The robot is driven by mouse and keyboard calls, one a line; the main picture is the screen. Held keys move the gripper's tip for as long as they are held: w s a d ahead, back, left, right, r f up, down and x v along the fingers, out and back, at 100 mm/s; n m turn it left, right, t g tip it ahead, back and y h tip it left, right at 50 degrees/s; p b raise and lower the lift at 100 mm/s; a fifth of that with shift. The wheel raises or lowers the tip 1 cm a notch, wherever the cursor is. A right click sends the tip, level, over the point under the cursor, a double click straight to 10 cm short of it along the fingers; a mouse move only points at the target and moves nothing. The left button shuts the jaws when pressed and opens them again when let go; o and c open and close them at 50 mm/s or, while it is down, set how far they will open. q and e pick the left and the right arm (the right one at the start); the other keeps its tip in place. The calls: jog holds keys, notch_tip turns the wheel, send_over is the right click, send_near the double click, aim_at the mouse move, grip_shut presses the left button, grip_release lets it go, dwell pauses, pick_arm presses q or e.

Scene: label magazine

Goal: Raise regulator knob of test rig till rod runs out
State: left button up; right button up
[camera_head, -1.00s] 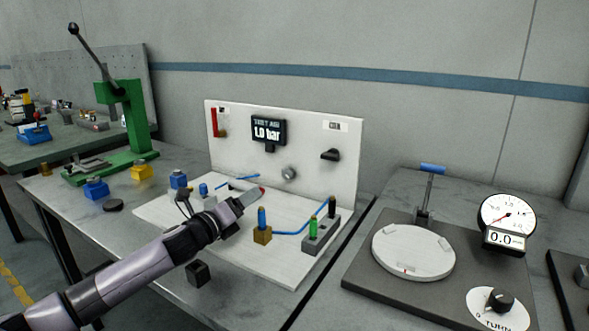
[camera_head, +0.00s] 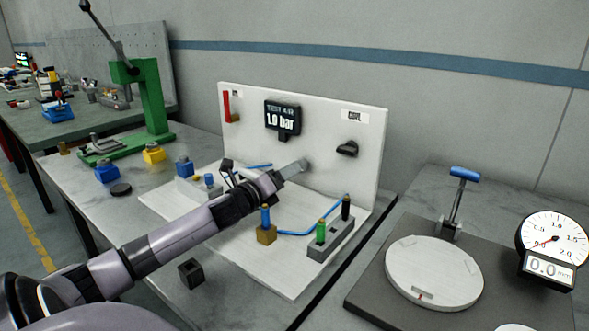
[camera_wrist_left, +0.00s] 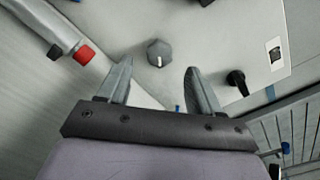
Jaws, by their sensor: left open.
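The test rig's white upright panel (camera_head: 240,135) carries a display (camera_head: 283,118) reading "TEST AIR 1.0 bar". My left gripper (camera_head: 296,168) is open close in front of the panel and hides the regulator knob in the head view. In the left wrist view the grey knob (camera_wrist_left: 159,53), with a white mark, lies between and a little beyond the open, empty fingertips (camera_wrist_left: 158,70). A grey cylinder body (camera_wrist_left: 40,24) with a red end (camera_wrist_left: 84,53) shows at upper left there. The rod itself cannot be made out in the head view. My right gripper is out of view.
A black handle (camera_head: 347,149) sits on the panel right of the gripper. Blue tubing (camera_head: 295,234), a brass block (camera_head: 267,235) and a grey block (camera_head: 330,240) stand on the rig's base. A green press (camera_head: 150,100) stands left, a gauge fixture (camera_head: 435,270) right.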

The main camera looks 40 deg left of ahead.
aim_at(302, 166)
pick_arm(q)
jog(key=shift+w+a, duration=0.15)
jog(key=shift+w, duration=1.05)
jog(key=shift+w+a, duration=0.1)
jog(key=shift+w, duration=1.05)
jog(key=c, duration=1.1)
jog(key=shift+o, duration=0.2)
jog(key=shift+m, duration=0.3)
